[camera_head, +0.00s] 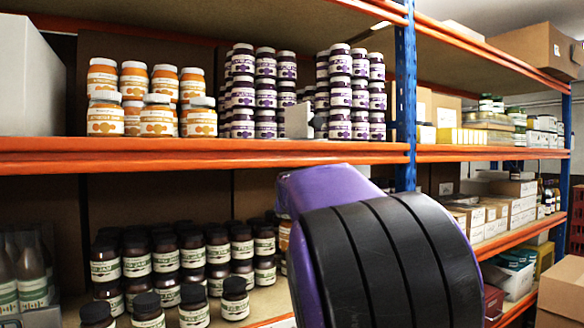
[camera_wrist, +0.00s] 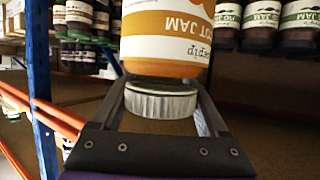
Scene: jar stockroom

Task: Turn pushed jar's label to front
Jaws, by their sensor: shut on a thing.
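An orange jam jar (camera_wrist: 165,45) with a white label fills the upper middle of the wrist view. The picture is upside down there, so the jar's silver lid (camera_wrist: 160,103) points down and the label print reads inverted. Part of the label, ending in "OT JAM", faces the wrist camera. My gripper (camera_wrist: 162,85) is shut on this jar, one finger on each side near the lid. In the head view my purple and black arm hides the gripper and most of the area behind it. More orange-labelled jars (camera_head: 145,118) stand on the upper shelf at left.
Purple-labelled jars (camera_head: 255,95) stand stacked on the upper shelf. Dark jars with green-edged labels (camera_head: 165,255) crowd the lower shelf; several also show in the wrist view (camera_wrist: 265,22). A blue post (camera_head: 405,95) and orange shelf edge (camera_head: 200,150) bound the bay. Boxes stand at right.

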